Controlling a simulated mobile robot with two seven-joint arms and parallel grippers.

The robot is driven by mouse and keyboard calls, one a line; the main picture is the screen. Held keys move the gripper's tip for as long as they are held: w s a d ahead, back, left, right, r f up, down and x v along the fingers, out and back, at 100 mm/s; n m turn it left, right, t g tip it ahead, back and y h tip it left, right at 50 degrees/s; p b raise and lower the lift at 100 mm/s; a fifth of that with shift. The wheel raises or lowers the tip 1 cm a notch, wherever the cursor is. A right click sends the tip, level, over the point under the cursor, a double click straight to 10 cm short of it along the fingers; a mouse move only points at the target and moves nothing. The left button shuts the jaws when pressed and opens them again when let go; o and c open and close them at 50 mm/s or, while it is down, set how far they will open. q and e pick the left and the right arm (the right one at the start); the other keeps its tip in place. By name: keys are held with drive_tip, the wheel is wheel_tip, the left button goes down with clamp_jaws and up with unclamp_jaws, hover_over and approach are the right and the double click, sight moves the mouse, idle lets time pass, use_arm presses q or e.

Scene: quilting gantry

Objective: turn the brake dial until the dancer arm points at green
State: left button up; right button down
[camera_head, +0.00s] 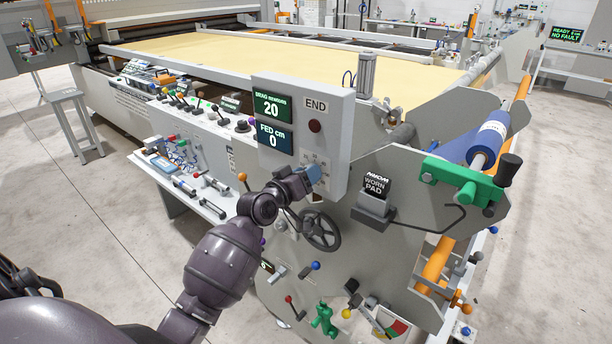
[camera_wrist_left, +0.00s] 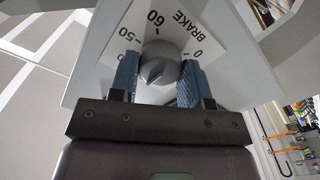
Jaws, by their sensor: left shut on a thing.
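The brake dial (camera_wrist_left: 160,72) is a round grey knob on a white scale plate (camera_wrist_left: 178,22) marked BRAKE, with 0, 60 and 50 legible. My left gripper (camera_wrist_left: 157,76) has its blue fingers on either side of the knob and is shut on it. In the head view my left gripper (camera_head: 313,174) is at the front of the grey control box and hides the dial. Low on the side plate is a red and green sector (camera_head: 398,327), with a slanted arm beside it. I cannot tell for sure which colour it points at. My right gripper is out of view.
The control box (camera_head: 335,130) has displays reading 20 (camera_head: 272,106) and FED cm 0 (camera_head: 274,137). A handwheel (camera_head: 321,230) is just below my left gripper. A worn pad holder (camera_head: 374,205) and a green bracket (camera_head: 460,181) stick out to the right.

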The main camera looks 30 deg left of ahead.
use_arm(q)
drive_tip(key=m+p, duration=0.1)
drive_tip(key=m, duration=0.3)
drive_tip(key=shift+m, duration=0.4)
idle(0.4)
drive_tip(key=o, duration=0.9)
drive_tip(key=shift+o, duration=0.2)
drive_tip(key=s+b, duration=0.1)
drive_tip(key=s, duration=0.9)
drive_tip(key=shift+s+a, duration=0.4)
drive_tip(key=shift+a, duration=0.05)
